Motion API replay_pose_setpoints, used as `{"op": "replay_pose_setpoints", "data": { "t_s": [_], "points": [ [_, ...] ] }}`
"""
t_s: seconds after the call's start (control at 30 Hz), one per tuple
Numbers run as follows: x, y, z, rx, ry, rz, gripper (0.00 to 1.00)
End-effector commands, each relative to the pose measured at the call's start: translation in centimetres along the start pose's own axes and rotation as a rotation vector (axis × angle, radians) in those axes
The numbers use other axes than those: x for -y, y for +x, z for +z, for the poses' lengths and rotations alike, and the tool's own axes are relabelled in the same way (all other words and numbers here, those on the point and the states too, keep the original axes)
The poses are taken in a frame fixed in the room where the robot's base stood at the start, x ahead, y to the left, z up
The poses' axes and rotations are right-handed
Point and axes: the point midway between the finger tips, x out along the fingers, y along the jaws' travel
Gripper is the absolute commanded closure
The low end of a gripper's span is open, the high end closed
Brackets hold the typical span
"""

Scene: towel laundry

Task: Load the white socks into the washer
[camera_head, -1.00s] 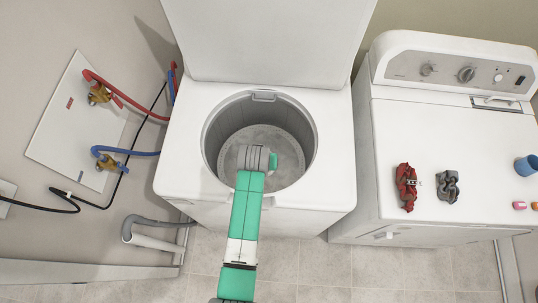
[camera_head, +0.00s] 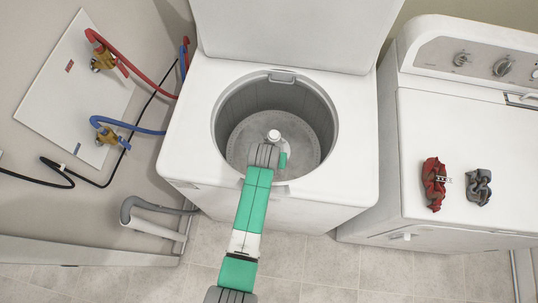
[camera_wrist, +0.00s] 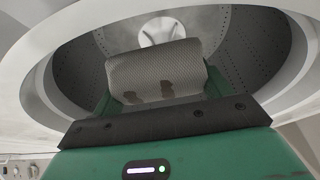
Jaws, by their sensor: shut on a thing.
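The white washer (camera_head: 178,150) stands in the middle of the head view with its lid (camera_head: 285,35) raised and its round grey drum (camera_head: 245,115) open. My arm reaches over the front rim, and its end is above the front part of the drum. In the wrist view my gripper (camera_wrist: 158,90) is shut on a pale, knitted bundle, which looks grey in the shade and fits the white socks (camera_wrist: 155,68). The bundle sits between the green fingers, over the drum opening.
The white agitator (camera_head: 273,136) rises in the drum, and also shows in the wrist view (camera_wrist: 160,30). A white dryer (camera_head: 450,115) at right carries red socks (camera_head: 432,185) and grey socks (camera_head: 479,186). Red (camera_head: 130,75) and blue (camera_head: 135,128) hoses run at left.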

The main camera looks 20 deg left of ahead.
Motion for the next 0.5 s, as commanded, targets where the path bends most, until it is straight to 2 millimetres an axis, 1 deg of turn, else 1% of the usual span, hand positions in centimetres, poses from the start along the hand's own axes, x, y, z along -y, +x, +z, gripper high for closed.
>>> {"op": "replay_pose_setpoints", "data": {
  "t_s": [0.03, 0.1, 0.2, 0.4, 0.43, 0.5],
  "points": [
    [0.0, 1.8, 0.7, 0.0, 0.0, 0.0, 0.45],
    [0.0, 2.6, 1.1, 0.001, 0.0, 0.0, 0.45],
    [0.0, 2.9, 1.2, 0.0, 0.001, 0.0, 0.45],
    [0.0, 2.7, 1.1, 0.0, 0.001, 0.0, 0.45],
    [0.0, 2.7, 1.1, 0.0, 0.001, 0.0, 0.21],
    [0.0, 2.7, 1.1, 0.0, 0.001, 0.0, 0.07]
  ]
}}
